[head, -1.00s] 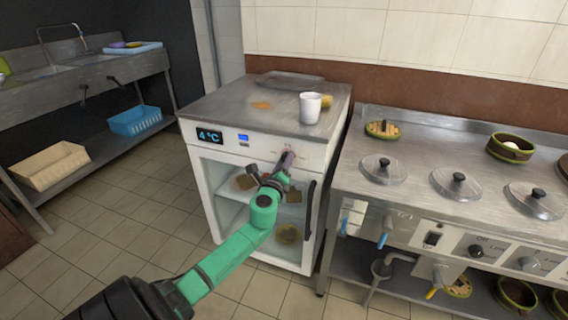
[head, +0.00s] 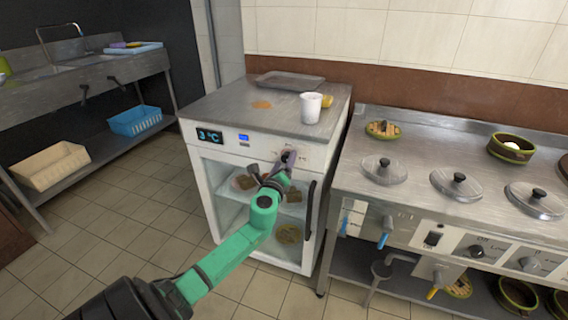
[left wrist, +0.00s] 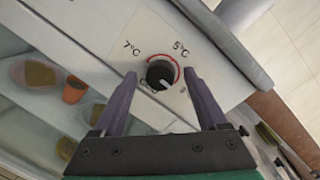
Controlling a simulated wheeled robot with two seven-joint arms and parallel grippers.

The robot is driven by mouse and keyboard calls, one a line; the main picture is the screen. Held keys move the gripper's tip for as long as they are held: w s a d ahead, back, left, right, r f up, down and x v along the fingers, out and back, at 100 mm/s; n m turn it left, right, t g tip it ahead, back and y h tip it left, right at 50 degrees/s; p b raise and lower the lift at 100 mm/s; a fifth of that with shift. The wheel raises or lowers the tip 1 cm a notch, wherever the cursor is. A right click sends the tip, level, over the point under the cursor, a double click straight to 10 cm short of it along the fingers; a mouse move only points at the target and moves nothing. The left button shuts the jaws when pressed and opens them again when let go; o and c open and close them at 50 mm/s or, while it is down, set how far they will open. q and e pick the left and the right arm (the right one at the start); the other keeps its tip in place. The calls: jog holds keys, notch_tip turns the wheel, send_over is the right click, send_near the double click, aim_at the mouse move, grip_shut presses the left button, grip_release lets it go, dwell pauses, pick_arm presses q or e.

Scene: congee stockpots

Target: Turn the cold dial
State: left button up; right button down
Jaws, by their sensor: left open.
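The cold dial (left wrist: 161,74) is a round black knob with a pale pointer mark, on the white front panel of the fridge (head: 200,166). A red arc and the marks 7°C and 5°C surround it. My left gripper (left wrist: 159,80) is open, with one grey finger on each side of the dial; I cannot tell whether they touch it. In the head view, my left gripper (head: 285,160) is at the right of the panel and mostly hides the dial. The fridge display (head: 210,136) reads 3°C. My right gripper is not in view.
A white cup (head: 310,107) and a grey tray (head: 290,81) stand on the fridge top. The fridge's dark door handle (head: 308,210) is just right of my gripper. A steel stove counter (head: 410,195) with lids stands to the right. The floor at left is clear.

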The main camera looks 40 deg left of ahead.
pick_arm(q)
jog(key=shift+s, duration=0.1)
jog(key=v, duration=1.4)
jog(key=shift+s+d+f, duration=0.1)
